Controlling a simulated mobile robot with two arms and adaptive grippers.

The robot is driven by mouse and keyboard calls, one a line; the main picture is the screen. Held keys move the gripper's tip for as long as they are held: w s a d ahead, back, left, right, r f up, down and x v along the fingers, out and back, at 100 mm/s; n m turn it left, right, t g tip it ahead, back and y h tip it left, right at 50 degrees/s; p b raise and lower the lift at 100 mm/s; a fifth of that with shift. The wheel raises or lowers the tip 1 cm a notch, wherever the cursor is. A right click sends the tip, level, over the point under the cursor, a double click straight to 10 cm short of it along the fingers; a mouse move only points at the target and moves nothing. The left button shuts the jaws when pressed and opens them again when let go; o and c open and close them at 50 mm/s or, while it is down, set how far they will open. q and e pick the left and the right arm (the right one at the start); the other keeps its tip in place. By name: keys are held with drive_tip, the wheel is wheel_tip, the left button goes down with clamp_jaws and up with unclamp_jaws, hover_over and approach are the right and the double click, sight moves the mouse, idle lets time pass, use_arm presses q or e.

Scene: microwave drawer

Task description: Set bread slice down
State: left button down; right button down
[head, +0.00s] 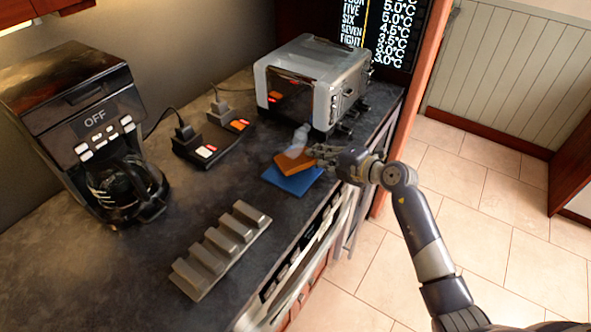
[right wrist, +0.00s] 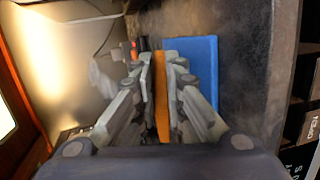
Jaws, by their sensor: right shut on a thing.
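My right gripper (head: 322,156) is shut on an orange-brown bread slice (head: 291,165) just above a blue square (head: 293,180) on the counter. In the right wrist view, the bread slice (right wrist: 161,100) shows edge-on as a thin strip between the fingers of my right gripper (right wrist: 161,72). The blue square (right wrist: 192,62) lies flat behind it, to the right. I cannot tell whether the slice touches the blue square. Whitish steam rises by the slice. My left gripper is not in view.
A silver toaster (head: 318,80) stands just behind the blue square. A black coffee maker (head: 85,130) with a glass pot is at the left. A grey slotted rack (head: 222,250) lies at the front. Black power strips (head: 207,153) with plugs sit mid-counter.

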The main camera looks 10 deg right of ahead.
drive_tip(key=c, duration=1.8)
unclamp_jaws()
drive_tip(key=shift+c, duration=0.2)
drive_tip(key=shift+s+d+r+p, duration=0.15)
drive_tip(key=shift+s+r+p, duration=0.1)
drive_tip(key=shift+p, duration=0.15)
drive_tip(key=p+v, duration=0.4)
drive_tip(key=v, duration=0.2)
drive_tip(key=shift+s+d+r+p, duration=0.15)
drive_tip(key=shift+s+d+p, duration=0.25)
drive_tip(key=shift+s, duration=0.15)
drive_tip(key=r+p, duration=0.2)
drive_tip(key=s+d+r+p, duration=0.1)
drive_tip(key=r+p, duration=0.1)
drive_tip(key=p, duration=0.1)
drive_tip(key=s+r+p, duration=0.1)
drive_tip(key=r+p, duration=0.2)
drive_tip(key=shift+s+d, duration=0.15)
drive_tip(key=shift+d, duration=0.05)
